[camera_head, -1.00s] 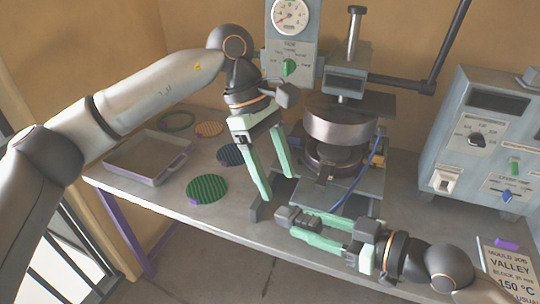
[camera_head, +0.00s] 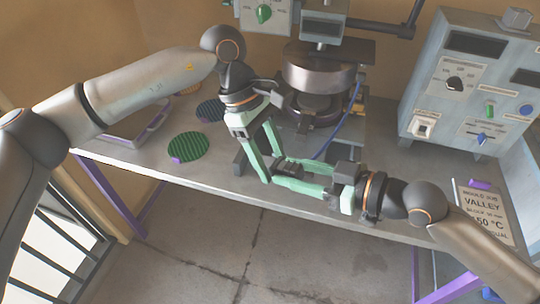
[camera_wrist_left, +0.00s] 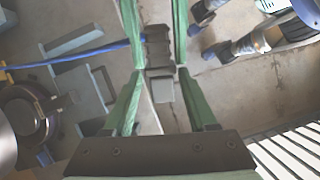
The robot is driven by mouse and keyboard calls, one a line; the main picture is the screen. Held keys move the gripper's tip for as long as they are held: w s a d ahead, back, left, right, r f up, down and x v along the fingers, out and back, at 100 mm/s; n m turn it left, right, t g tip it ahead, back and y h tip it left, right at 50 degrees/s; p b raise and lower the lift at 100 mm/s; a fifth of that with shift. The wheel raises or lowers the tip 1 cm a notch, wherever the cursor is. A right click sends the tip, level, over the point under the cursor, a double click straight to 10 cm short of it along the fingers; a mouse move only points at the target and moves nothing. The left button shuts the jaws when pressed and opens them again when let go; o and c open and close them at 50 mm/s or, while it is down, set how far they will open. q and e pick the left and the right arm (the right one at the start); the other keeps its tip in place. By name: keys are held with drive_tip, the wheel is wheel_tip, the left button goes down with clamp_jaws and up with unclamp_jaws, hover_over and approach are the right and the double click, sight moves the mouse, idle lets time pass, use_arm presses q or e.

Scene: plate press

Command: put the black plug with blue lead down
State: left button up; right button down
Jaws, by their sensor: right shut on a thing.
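The black plug (camera_wrist_left: 158,45) shows in the left wrist view with its blue lead (camera_wrist_left: 85,56) running off to the left. My right gripper (camera_head: 282,168) is shut on it, its green fingers coming in from the right in the head view. The plug hangs over the bench's front edge. My left gripper (camera_head: 275,168) points down at the plug, its fingers open with the tips on either side of the plug's near end. In the head view the fingers partly hide the plug; the blue lead rises behind to the press (camera_head: 318,80).
The grey bench (camera_head: 225,165) carries a green ribbed disc (camera_head: 188,147), a dark blue disc (camera_head: 211,110) and a tray (camera_head: 150,130) on the left. The floor in front is clear.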

use_arm(q)
clamp_jaws()
use_arm(e)
drive_tip(key=shift+s, duration=0.1)
drive_tip(key=shift+c, duration=1.7)
unclamp_jaws()
drive_tip(key=shift+s+d+r, duration=0.15)
drive_tip(key=shift+s+d, duration=0.05)
drive_tip(key=shift+d, duration=0.4)
drive_tip(key=v, duration=1)
drive_tip(key=shift+s+d, duration=0.15)
drive_tip(key=shift+d, duration=0.05)
